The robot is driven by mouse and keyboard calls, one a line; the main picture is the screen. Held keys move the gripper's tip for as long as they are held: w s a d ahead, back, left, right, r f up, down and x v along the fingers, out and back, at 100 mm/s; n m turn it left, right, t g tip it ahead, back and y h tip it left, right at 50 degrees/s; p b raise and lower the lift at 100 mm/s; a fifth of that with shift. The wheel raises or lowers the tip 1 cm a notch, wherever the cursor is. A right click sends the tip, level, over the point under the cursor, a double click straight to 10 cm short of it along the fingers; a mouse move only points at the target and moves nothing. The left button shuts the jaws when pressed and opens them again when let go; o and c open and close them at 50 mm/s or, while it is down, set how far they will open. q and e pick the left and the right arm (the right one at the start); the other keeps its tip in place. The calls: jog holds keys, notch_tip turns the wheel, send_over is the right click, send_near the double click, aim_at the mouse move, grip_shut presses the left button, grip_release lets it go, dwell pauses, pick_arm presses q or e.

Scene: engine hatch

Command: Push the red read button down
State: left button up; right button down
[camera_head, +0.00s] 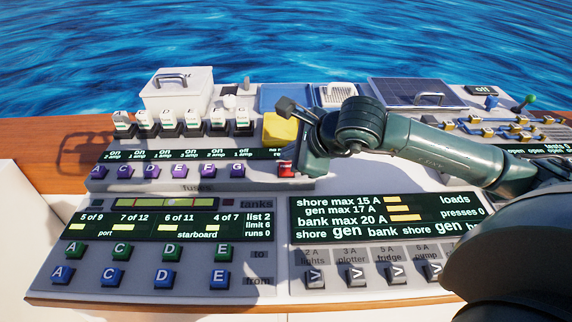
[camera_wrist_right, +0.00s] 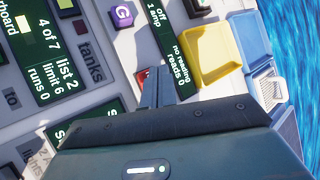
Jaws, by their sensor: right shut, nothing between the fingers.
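The red read button (camera_head: 286,168) sits at the right end of the fuses panel, below the small dark display that reads "no reading" and "reads 0" in the right wrist view. Only a small red part of the button (camera_wrist_right: 143,75) shows there, beside my fingertips. My right gripper (camera_wrist_right: 156,78) is shut and empty, with its tips at or just over the button; I cannot tell whether they touch it. In the head view my right gripper (camera_head: 298,160) comes in from the right and partly hides the button. My left gripper is not in view.
Purple lettered buttons (camera_head: 152,172) line the fuses panel left of the red button. A yellow open bin (camera_head: 281,129) stands just behind it. White-topped fuses (camera_head: 168,121) and a lidded white box (camera_head: 179,92) are behind left. The loads display (camera_head: 385,218) lies in front.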

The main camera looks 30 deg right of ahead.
dwell(0.8)
jog(key=shift+f+b, duration=0.45)
jog(key=shift+b, duration=0.4)
jog(key=shift+f+b, duration=0.85)
jog(key=shift+b, duration=0.15)
dwell(0.6)
jog(key=shift+r, duration=0.1)
jog(key=shift+r+p, duration=0.6)
jog(key=shift+r, duration=0.55)
jog(key=shift+r, duration=0.1)
jog(key=shift+r+p, duration=1.3)
jog(key=shift+r, duration=1.1)
